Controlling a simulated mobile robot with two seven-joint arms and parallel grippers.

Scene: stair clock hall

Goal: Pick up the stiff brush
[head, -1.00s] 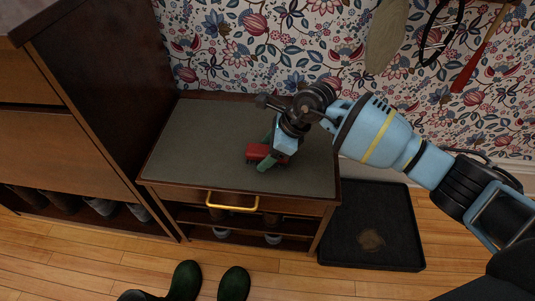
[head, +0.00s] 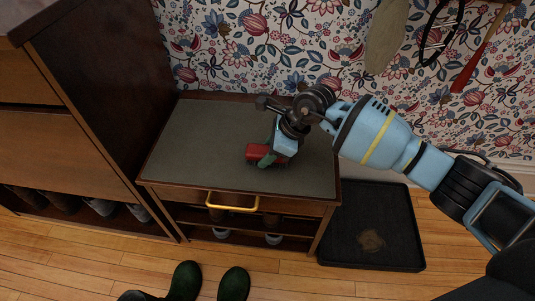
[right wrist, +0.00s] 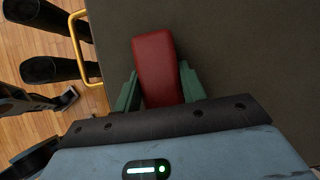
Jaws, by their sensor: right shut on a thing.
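The stiff brush shows as a red block (head: 254,152) at the front middle of the bench's grey top. In the right wrist view its red back (right wrist: 157,68) lies between two green fingers. My right gripper (head: 269,154) reaches down from the right and is shut on it, one finger on each side. The bristles are hidden. I cannot tell whether the brush still touches the bench top. My left gripper is not in view.
The bench (head: 200,135) has a yellow handle (head: 232,202) in front and shoes below. A dark cabinet (head: 100,100) stands left. A black tray (head: 370,220) lies right. Dark green boots (head: 235,284) stand on the floor. Items hang on the wall behind.

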